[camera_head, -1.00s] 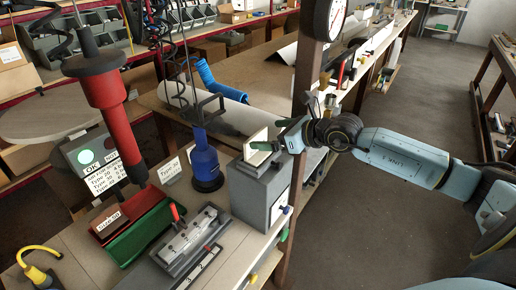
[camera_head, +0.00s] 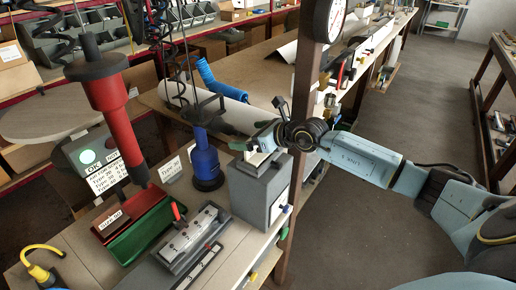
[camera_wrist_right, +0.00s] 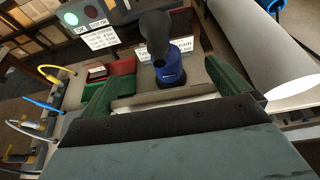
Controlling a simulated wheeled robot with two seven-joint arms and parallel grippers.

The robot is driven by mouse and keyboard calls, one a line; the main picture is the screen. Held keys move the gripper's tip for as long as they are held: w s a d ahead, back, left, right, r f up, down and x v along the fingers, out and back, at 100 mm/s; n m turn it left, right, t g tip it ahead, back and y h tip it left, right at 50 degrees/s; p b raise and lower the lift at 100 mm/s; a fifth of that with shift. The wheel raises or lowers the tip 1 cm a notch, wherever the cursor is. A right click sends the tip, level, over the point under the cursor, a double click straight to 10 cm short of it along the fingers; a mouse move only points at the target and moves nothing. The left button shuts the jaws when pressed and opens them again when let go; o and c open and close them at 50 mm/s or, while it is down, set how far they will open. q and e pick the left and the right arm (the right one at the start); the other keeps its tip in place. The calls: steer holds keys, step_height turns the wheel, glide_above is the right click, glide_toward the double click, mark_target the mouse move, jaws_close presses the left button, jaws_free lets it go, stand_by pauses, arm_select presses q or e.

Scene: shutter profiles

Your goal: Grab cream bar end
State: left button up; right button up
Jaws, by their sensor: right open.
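The cream bar end (camera_head: 259,158) stands up out of the top of a grey box (camera_head: 262,188); in the head view my right gripper covers most of it. My right gripper (camera_head: 250,136) is open at the bar end, with its green fingers apart. In the right wrist view the cream bar end (camera_wrist_right: 165,99) shows as a pale strip between the two green fingers (camera_wrist_right: 163,98). I cannot tell whether either finger touches it. My left gripper is not in view.
A blue bottle-shaped tool (camera_head: 206,165) stands just left of the grey box. A red hanging cylinder (camera_head: 122,120), a green tray (camera_head: 140,232) and a grey fixture (camera_head: 190,238) are further left. A brown post (camera_head: 305,100) rises close behind my right wrist.

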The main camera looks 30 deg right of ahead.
steer(key=shift+c, duration=0.4)
steer(key=c, duration=0.6)
